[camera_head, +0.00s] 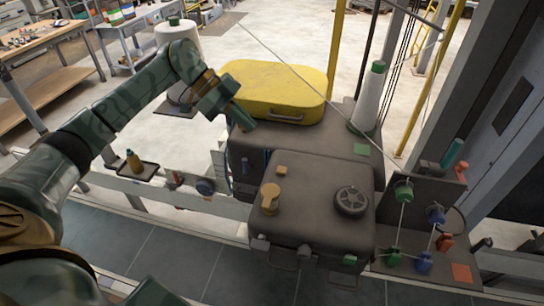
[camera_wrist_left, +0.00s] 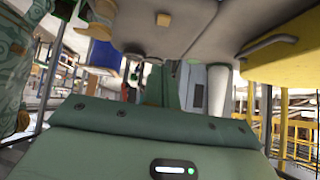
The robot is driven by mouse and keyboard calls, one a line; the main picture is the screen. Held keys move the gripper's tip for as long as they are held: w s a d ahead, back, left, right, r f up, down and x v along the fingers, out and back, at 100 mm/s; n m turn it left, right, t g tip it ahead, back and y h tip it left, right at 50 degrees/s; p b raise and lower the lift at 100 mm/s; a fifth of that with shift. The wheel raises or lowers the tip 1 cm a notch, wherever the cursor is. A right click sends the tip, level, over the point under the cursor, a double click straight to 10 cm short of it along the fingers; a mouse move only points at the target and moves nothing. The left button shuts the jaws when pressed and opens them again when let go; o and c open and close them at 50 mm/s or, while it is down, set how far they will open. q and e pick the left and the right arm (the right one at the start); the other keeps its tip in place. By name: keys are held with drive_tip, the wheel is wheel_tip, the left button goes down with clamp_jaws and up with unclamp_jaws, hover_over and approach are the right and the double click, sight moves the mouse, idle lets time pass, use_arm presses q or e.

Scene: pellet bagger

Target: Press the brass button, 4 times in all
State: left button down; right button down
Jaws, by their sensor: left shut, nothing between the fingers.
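A round brass-coloured piece (camera_head: 270,198), which looks like the brass button, stands at the left of the dark machine housing's top (camera_head: 315,180) in the head view. A small tan block (camera_head: 281,170) sits just behind it. My left gripper (camera_head: 246,126) is shut and empty, pointing down. It appears behind and left of the brass piece in the picture, clearly apart from it. In the left wrist view, my gripper body (camera_wrist_left: 145,150) fills the bottom, and a brass-coloured piece (camera_wrist_left: 163,20) shows near the top. My right gripper is not in view.
A yellow case (camera_head: 275,90) lies behind the housing, near my left gripper. A dark round knob (camera_head: 351,201) is on the housing's right side. A white cone (camera_head: 369,98) stands behind it. A panel with coloured knobs (camera_head: 415,235) is at the right.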

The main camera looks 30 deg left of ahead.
sight(285, 170)
use_arm(q)
drive_tip(key=shift+n, duration=0.3)
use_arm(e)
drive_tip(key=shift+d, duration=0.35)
